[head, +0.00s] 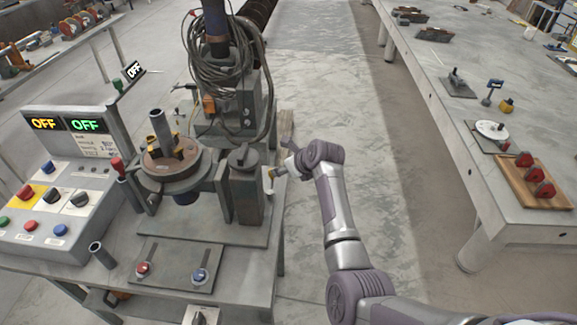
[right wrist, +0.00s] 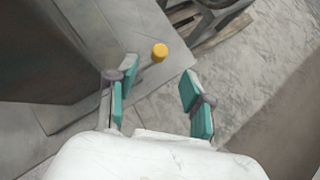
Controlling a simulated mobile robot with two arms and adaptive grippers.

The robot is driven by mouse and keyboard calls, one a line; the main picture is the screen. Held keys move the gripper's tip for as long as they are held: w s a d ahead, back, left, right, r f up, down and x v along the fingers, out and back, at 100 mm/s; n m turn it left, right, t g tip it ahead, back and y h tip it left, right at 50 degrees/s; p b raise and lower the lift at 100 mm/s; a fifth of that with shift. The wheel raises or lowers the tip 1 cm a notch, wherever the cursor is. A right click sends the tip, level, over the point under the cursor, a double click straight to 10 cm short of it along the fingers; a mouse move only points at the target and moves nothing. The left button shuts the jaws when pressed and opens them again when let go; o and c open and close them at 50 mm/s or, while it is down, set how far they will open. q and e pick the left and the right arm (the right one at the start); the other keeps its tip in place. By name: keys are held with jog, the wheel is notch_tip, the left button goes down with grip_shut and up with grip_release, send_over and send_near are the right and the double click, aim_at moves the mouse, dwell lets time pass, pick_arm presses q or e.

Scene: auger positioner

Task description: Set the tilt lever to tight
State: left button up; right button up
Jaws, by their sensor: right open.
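A short lever with a round yellow knob (right wrist: 159,52) shows in the right wrist view, beside the grey machine (head: 245,185). My right gripper (right wrist: 158,76) is open, with its two teal-padded fingers apart. The knob lies just beyond the fingertips, roughly in line with the gap between them, and nothing is held. In the head view my right gripper (head: 275,177) is at the right side of the machine, small and partly hidden by its own wrist. I see no label saying which way is tight. My left gripper is not in view.
A control box (head: 60,205) with buttons and two OFF displays stands at the left. A lever with a red grip (head: 117,164) stands beside the round turntable (head: 168,170). A plate with red and blue knobs (head: 172,268) lies in front. Open floor separates the right workbench (head: 440,90).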

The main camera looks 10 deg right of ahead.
jog(key=shift+v, duration=1.15)
